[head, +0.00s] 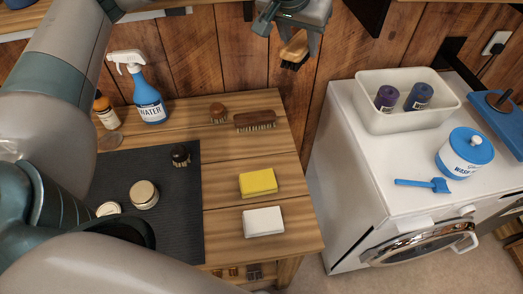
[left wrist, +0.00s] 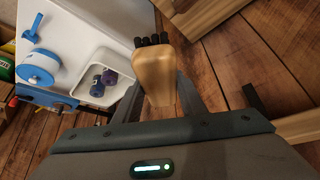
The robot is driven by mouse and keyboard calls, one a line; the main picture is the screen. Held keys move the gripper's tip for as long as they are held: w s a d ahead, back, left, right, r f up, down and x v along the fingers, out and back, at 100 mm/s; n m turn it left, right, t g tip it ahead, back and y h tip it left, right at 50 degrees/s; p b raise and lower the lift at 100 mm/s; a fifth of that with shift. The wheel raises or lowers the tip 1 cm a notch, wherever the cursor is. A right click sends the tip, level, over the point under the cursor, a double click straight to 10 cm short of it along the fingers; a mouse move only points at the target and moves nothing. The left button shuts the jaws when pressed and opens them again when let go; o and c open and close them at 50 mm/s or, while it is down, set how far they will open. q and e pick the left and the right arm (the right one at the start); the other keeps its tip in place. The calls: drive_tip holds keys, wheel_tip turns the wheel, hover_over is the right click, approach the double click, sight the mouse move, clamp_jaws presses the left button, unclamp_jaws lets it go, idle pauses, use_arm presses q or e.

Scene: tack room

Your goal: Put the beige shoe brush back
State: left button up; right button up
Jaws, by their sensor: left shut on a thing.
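The beige shoe brush (head: 294,50) has a light wooden body and dark bristles. My left gripper (head: 287,32) is shut on it and holds it in the air at the top of the head view, in front of the plank wall. In the left wrist view the brush (left wrist: 155,72) sits between the two fingers (left wrist: 160,95), with its dark bristles at the far end. My right gripper is not in view.
On the table are a blue water spray bottle (head: 149,95), an amber bottle (head: 105,112), a dark mat (head: 180,215) with tins, a yellow sponge (head: 258,182) and a white block (head: 263,222). A white washer (head: 365,170) at right carries a tray (head: 375,122) and a tub (head: 464,155).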

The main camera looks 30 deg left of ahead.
use_arm(q)
drive_tip(key=s+d+f+m+g+h, duration=0.1)
drive_tip(key=s+d+f+m+h, duration=0.2)
drive_tip(key=s+f+m, duration=0.7)
drive_tip(key=shift+s+d+f+m+g+h, duration=0.25)
drive_tip(key=shift+s+f+h, duration=0.95)
drive_tip(key=shift+s+f, duration=2.5)
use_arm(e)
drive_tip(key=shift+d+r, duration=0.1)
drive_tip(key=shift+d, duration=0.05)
use_arm(q)
drive_tip(key=shift+w+a+f, duration=0.1)
drive_tip(key=shift+w+f, duration=0.3)
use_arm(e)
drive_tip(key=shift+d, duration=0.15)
use_arm(q)
drive_tip(key=shift+w+a+f, duration=0.1)
